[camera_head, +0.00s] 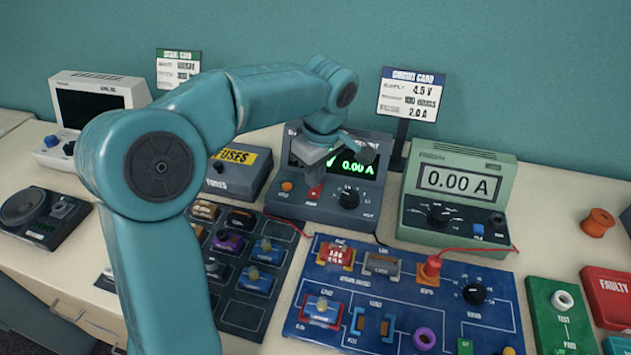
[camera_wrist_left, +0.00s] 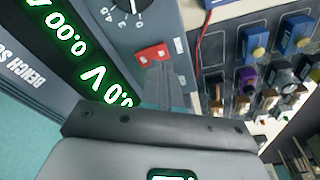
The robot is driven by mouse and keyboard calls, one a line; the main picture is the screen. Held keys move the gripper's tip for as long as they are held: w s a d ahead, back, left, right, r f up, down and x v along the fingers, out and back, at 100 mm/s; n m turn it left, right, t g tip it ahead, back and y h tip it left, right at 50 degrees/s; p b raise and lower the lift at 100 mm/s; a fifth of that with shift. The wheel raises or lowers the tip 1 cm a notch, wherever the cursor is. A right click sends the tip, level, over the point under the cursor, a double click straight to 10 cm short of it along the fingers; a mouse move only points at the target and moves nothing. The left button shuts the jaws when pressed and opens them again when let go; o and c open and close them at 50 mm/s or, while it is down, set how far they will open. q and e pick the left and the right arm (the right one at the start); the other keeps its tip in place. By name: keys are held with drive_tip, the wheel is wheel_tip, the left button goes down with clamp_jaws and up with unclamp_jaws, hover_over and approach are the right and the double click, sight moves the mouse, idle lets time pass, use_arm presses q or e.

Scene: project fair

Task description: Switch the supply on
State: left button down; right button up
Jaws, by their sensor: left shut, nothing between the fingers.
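The bench supply (camera_head: 352,213) is a dark grey-blue box at the back middle, with a lit green display (camera_head: 358,169) reading 0.00 A; the volts figure is partly hidden by my arm. Its red switch (camera_head: 314,193) is low on the front, between an orange button and a black knob (camera_head: 348,199). My left gripper (camera_head: 317,182) is shut and empty, pointing down just above the red switch. In the left wrist view the closed fingers (camera_wrist_left: 160,80) are at the red switch (camera_wrist_left: 153,53) and cover part of it; I cannot tell whether they touch.
A green ammeter (camera_head: 457,195) reading 0.00 A stands right of the supply. A blue circuit board (camera_head: 340,270) with parts and a red wire lies in front. A dark parts tray (camera_head: 225,300) and a fuses box (camera_head: 238,175) are to the left. A circuit card (camera_head: 411,95) stands behind.

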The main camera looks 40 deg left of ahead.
sight(313, 194)
use_arm(q)
wheel_tip(313, 194, up, 5)
drive_tip(key=p, duration=0.3)
drive_tip(key=shift+f, duration=0.15)
drive_tip(key=shift+s, duration=0.15)
idle(0.4)
